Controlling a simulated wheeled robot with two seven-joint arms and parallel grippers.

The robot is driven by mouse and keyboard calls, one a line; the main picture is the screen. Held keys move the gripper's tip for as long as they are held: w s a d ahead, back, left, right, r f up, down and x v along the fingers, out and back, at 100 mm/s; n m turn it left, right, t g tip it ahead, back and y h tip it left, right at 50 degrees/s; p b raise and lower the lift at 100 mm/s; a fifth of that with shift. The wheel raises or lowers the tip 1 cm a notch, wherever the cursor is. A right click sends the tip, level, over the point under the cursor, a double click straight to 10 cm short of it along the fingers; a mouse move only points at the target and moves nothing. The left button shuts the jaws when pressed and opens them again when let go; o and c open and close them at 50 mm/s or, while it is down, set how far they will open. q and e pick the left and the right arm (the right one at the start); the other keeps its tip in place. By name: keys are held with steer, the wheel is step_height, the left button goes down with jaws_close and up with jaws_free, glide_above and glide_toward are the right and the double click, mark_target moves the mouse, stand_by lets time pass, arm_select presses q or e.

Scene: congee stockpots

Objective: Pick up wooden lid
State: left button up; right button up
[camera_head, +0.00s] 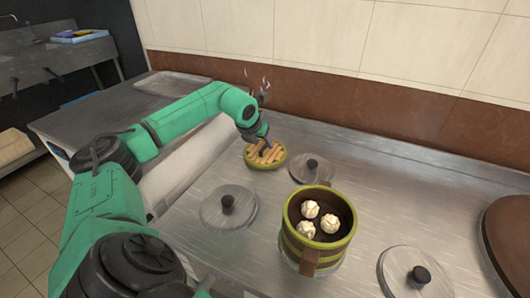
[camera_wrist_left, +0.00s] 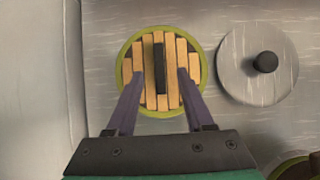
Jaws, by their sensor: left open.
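The wooden lid (camera_head: 258,161) is round, with tan slats, a green rim and a dark bar handle, and lies on the metal counter in the head view. It also shows in the left wrist view (camera_wrist_left: 139,104), with the dark handle running lengthwise across its middle. My left gripper (camera_wrist_left: 156,75) is open, its two fingers on either side of the handle and over the slats. In the head view, my left gripper (camera_head: 262,146) is right at the lid. I cannot tell whether the fingers touch it. My right gripper is not in view.
A green-banded steamer pot (camera_head: 300,245) holding three white buns stands right of the lid. Metal lids with black knobs (camera_head: 312,169), (camera_head: 215,209), (camera_head: 418,276) lie around it. A brown round lid (camera_head: 512,240) is at the far right. A tiled wall runs behind the counter.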

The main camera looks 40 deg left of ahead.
mark_target(265, 146)
arm_select(q)
steer(key=x, duration=0.3)
steer(key=shift+w+f, duration=0.1)
steer(key=shift+f, duration=0.05)
jaws_close()
